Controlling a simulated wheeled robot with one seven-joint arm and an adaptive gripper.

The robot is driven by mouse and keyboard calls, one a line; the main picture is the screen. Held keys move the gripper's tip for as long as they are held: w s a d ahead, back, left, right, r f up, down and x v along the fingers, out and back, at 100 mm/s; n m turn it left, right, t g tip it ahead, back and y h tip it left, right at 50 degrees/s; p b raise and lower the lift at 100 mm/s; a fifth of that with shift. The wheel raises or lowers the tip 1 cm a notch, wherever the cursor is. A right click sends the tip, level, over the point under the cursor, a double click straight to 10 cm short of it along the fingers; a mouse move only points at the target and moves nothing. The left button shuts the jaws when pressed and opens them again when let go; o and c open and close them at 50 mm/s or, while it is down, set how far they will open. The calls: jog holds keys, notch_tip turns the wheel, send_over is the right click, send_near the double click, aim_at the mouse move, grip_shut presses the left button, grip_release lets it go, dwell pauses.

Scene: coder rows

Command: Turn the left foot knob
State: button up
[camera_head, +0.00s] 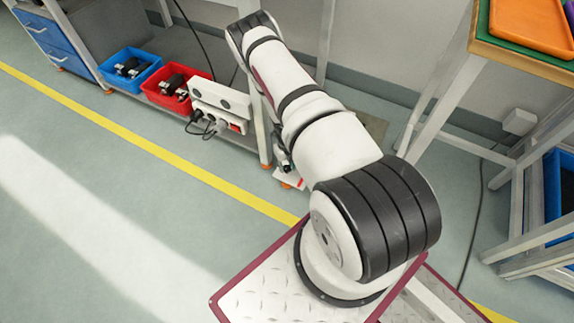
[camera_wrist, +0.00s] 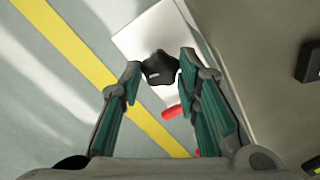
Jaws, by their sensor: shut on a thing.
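A black lobed knob (camera_wrist: 158,66) sits on a pale plate (camera_wrist: 128,42) in the wrist view. My gripper (camera_wrist: 161,69) has one finger on each side of the knob and is shut on it. A red piece (camera_wrist: 172,112) shows between the fingers, nearer my palm. In the head view my arm reaches down beside the bench, and part of my gripper (camera_head: 283,160) shows low by the pale plate (camera_head: 291,179). The knob itself is hidden there.
A blue bin (camera_head: 131,70) and a red bin (camera_head: 177,90) with dark parts stand on the low shelf, beside a white box (camera_head: 219,100) with cables. A table (camera_head: 524,60) with an orange tray (camera_head: 530,22) stands right. The floor (camera_head: 110,180) at left is clear.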

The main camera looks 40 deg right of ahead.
aim_at(287, 168)
jog(key=o, duration=0.9)
notch_tip(287, 168, up, 12)
dwell(0.7)
